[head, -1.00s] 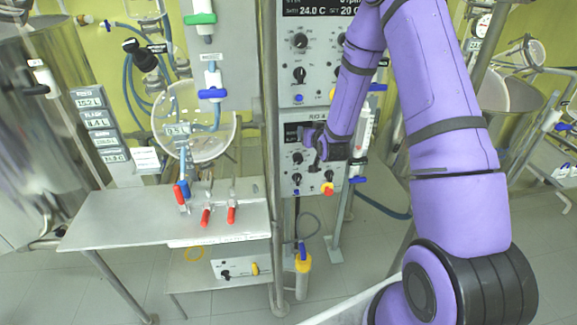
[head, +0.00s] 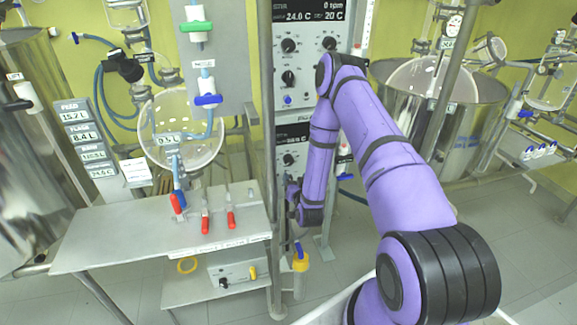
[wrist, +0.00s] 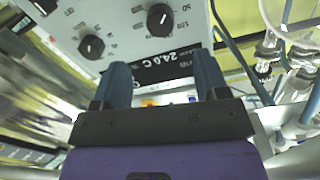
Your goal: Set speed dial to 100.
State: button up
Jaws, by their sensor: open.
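Two grey control panels hang one above the other in the head view. The upper panel (head: 308,90) has a dark display reading 24.0 C and 20 C, with several black dials below. The lower panel (head: 302,130) is partly hidden by my arm; one black dial (head: 288,159) shows. The wrist view shows, upside down, a panel with a 24.0 C display (wrist: 165,66), a large scaled dial (wrist: 160,20) and a smaller dial (wrist: 91,46). Which is the speed dial cannot be read. My gripper (wrist: 163,75) is open, fingers apart, empty, touching no dial.
A metal bench (head: 130,235) with red-handled valves stands left of the panels. A vertical post (head: 268,150) runs beside them. A bottle with a yellow collar (head: 300,265) stands below. A large steel vessel (head: 450,110) is at the right, with open floor in front.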

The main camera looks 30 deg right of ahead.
aim_at(289, 162)
jog(key=x, duration=0.9)
jog(key=c, duration=0.9)
